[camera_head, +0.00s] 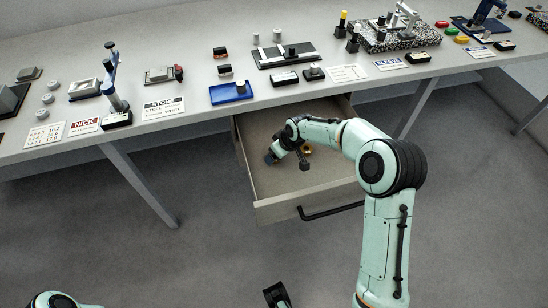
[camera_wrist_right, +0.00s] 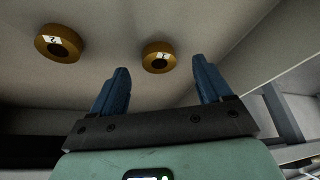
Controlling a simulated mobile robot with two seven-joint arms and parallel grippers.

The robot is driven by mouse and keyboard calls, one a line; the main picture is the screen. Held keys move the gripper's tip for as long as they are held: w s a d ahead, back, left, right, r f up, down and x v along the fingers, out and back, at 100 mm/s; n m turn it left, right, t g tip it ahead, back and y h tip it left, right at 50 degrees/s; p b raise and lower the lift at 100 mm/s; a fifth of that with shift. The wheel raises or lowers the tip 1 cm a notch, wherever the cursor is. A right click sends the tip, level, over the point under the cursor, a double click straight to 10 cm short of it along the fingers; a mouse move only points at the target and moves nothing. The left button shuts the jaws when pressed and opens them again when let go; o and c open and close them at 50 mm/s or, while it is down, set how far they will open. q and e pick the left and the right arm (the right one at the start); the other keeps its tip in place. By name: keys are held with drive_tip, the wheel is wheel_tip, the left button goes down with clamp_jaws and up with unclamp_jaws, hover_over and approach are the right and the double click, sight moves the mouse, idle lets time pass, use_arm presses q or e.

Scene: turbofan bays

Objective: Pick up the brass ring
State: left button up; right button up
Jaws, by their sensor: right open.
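Two brass rings lie on the floor of the open drawer (camera_head: 275,187). In the right wrist view one ring (camera_wrist_right: 60,43) is at the upper left with a white tag that seems to read 2. The other ring (camera_wrist_right: 158,57) is nearer the middle, with a white tag too small to read surely. In the head view one brass ring (camera_head: 307,150) shows beside my right wrist; the other is hidden. My right gripper (camera_wrist_right: 160,88) is open and empty inside the drawer, its blue fingers apart, with the middle ring ahead between them in the picture. A dark part at the bottom edge may be my left gripper (camera_head: 277,293).
The drawer's front has a black handle (camera_head: 332,211), and its walls surround my right gripper. The bench (camera_head: 200,122) above carries a blue tray (camera_head: 231,93), labels, blocks and fixtures. Bench legs (camera_head: 138,180) stand left and right. The grey floor in front is clear.

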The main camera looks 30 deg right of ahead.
drive_tip(key=x, duration=0.3)
drive_tip(key=shift+w+d+f, duration=0.1)
drive_tip(key=shift+w, duration=0.1)
drive_tip(key=c, duration=1.2)
